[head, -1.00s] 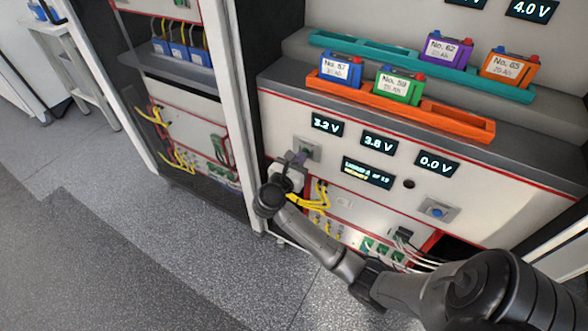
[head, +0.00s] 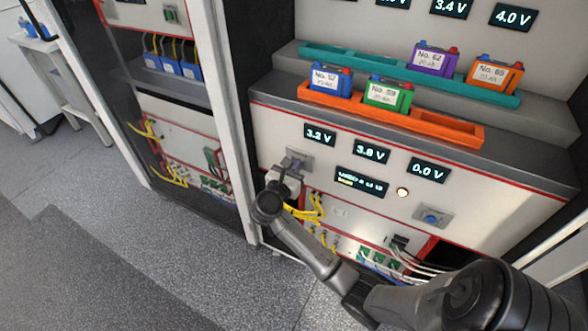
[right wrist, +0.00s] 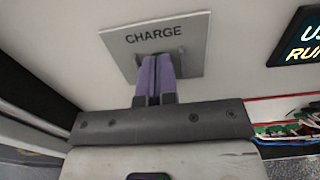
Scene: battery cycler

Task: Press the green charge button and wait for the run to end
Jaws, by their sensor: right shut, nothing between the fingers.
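The grey CHARGE plate (head: 303,155) is on the cycler's front panel at the left; it also fills the upper middle of the right wrist view (right wrist: 190,42). My right gripper (head: 293,165) is shut and empty in front of it. Its purple fingertips (right wrist: 156,62) reach the plate just below the word CHARGE and hide the green button. I cannot tell how far the button is pressed. The small run display (head: 361,182) has a yellow lower line, partly readable as "RU" in the right wrist view (right wrist: 305,48). A round lamp (head: 403,192) beside it glows. My left gripper is out of view.
Readouts show 3.2 V (head: 320,135), 3.8 V (head: 371,150) and 0.0 V (head: 428,170). A blue button (head: 431,217) is at the right. Batteries stand in the orange tray (head: 455,129) and the teal tray (head: 385,66) above. Yellow cables (head: 312,210) hang below my right gripper.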

